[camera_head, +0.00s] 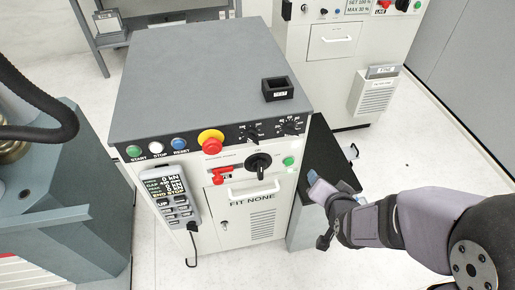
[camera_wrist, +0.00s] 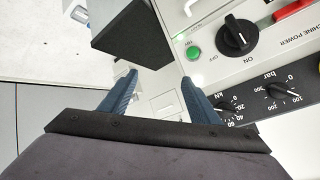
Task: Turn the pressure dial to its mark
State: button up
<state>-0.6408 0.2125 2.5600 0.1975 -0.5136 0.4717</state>
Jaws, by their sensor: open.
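The pressure dial, marked bar (camera_wrist: 284,92), is a black knob with a white pointer on a black strip at the right of the wrist view. Its scale shows 0, 100 and 300; no separate target mark can be made out. In the head view the dial (camera_head: 252,133) sits on the cabinet's front strip, left of the kN dial (camera_head: 290,126). My gripper (camera_head: 328,186) is open and empty, right of the cabinet's front and apart from the dial. In the wrist view its two blue fingers (camera_wrist: 160,92) stand wide apart, and the right one partly overlaps the kN dial (camera_wrist: 226,105).
The cabinet front carries a black rotary switch (camera_head: 258,163), a red handle (camera_head: 222,176), a green button (camera_head: 288,161) and a red emergency stop (camera_head: 211,142). A black-topped pedestal (camera_head: 322,165) stands close to my gripper. A small black box (camera_head: 277,89) rests on the cabinet top.

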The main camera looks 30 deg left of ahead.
jog(key=s+a+r+t+y+b, duration=0.2)
jog(key=s+a+t+y, duration=0.15)
jog(key=a, duration=0.65)
jog(key=y, duration=0.4)
send_near(254, 142)
jog(key=a, duration=0.1)
jog(key=shift+t, duration=0.35)
jog(key=x, duration=0.8)
jog(key=shift+w+d+f+p, duration=0.1)
jog(key=shift+p, duration=0.25)
jog(key=c, duration=1.1)
